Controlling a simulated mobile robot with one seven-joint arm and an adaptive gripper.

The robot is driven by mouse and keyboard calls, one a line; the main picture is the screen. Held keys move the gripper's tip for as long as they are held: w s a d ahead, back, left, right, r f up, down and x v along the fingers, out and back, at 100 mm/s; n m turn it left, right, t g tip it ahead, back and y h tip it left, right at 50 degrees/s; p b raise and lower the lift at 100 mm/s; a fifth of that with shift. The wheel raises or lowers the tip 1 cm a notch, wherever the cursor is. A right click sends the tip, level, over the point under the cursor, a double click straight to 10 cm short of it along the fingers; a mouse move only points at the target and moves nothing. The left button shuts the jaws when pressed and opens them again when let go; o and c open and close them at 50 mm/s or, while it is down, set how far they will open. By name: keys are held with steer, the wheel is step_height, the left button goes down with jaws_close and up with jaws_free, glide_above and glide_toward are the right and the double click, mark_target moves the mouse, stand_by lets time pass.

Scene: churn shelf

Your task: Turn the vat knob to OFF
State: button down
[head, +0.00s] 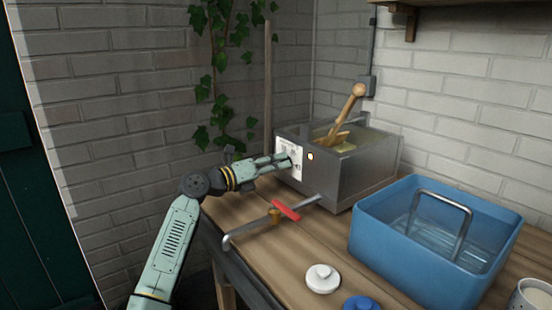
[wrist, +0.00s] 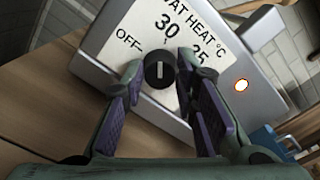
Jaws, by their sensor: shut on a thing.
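The vat (head: 345,170) is a grey metal box on the wooden bench, with a white dial plate (head: 287,158) on its left face. In the wrist view the black vat knob (wrist: 160,72) sits between my gripper's fingers (wrist: 158,82). The fingers are shut on its sides. The knob's white line runs up and down in the picture, roughly in line with the 30 mark. OFF (wrist: 129,41) is printed to its upper left, 35 to its right. In the head view my gripper (head: 284,161) reaches the plate and hides the knob.
A small lamp (head: 310,156) on the vat glows. A pipe with a red-handled valve (head: 286,210) juts out below it. A wooden paddle (head: 345,112) leans in the vat. A blue tub (head: 400,263) and white lid (head: 322,279) stand to the right and front.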

steer(key=n+p, duration=0.5)
steer(key=n, duration=0.1)
steer(key=shift+r, duration=0.2)
steer(key=shift+f+n+p, duration=0.15)
steer(key=shift+n+p, duration=0.7)
steer(key=shift+n, duration=0.1)
steer(key=shift+f+n+p, duration=0.1)
steer(key=shift+n+p, duration=0.75)
steer(key=shift+n, duration=0.1)
steer(key=c, duration=1.3)
jaws_free()
steer(key=shift+a, duration=0.15)
steer(key=v, duration=1.1)
steer(key=shift+s+a, duration=0.25)
steer(key=shift+a, duration=0.05)
